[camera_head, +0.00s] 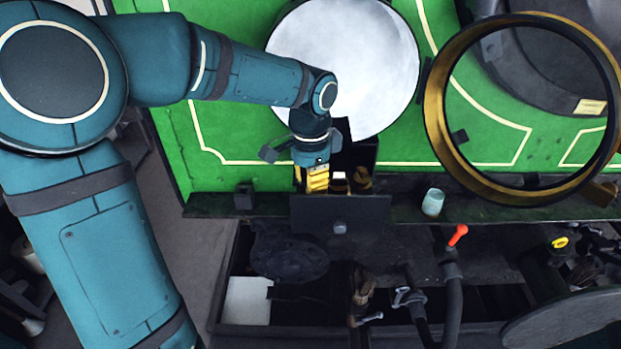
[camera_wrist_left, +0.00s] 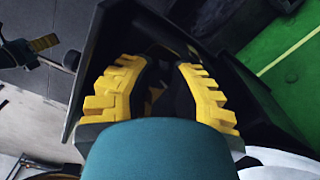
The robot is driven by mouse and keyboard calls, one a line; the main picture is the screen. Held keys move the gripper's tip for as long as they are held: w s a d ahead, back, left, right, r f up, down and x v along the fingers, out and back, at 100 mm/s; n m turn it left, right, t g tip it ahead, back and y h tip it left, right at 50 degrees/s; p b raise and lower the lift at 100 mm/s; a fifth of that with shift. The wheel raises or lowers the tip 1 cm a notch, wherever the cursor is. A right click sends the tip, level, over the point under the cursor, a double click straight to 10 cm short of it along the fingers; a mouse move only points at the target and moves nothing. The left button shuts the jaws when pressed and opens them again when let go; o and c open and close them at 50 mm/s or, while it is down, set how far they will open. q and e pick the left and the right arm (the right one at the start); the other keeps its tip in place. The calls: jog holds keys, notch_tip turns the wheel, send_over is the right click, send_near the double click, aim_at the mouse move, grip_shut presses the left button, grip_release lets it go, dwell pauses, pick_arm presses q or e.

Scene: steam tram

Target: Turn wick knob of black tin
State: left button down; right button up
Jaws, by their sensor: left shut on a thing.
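The black tin (camera_head: 318,214) stands on the dark ledge in front of the green panel, its top open. A small grey knob (camera_head: 340,227) sits on its front wall; I cannot tell whether it is the wick knob. My left gripper (camera_head: 317,180) points down into the tin's left part, its yellow fingers partly below the front wall. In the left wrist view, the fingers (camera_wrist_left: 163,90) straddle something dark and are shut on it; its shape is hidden. The tin's wall (camera_wrist_left: 97,65) is beside the fingers. My right gripper is not in view.
An orange-brown jar (camera_head: 361,181) is in the tin, right of the gripper. A pale cup (camera_head: 433,202) stands on the ledge to the right. A red-tipped lever (camera_head: 457,236) rises in front. A large brass ring (camera_head: 436,110) stands at the right.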

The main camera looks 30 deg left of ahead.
pick_arm(q)
jog(key=shift+n, duration=1.9)
jog(key=c, duration=0.8)
grip_release()
notch_tip(320, 180, up, 12)
jog(key=shift+r, duration=0.1)
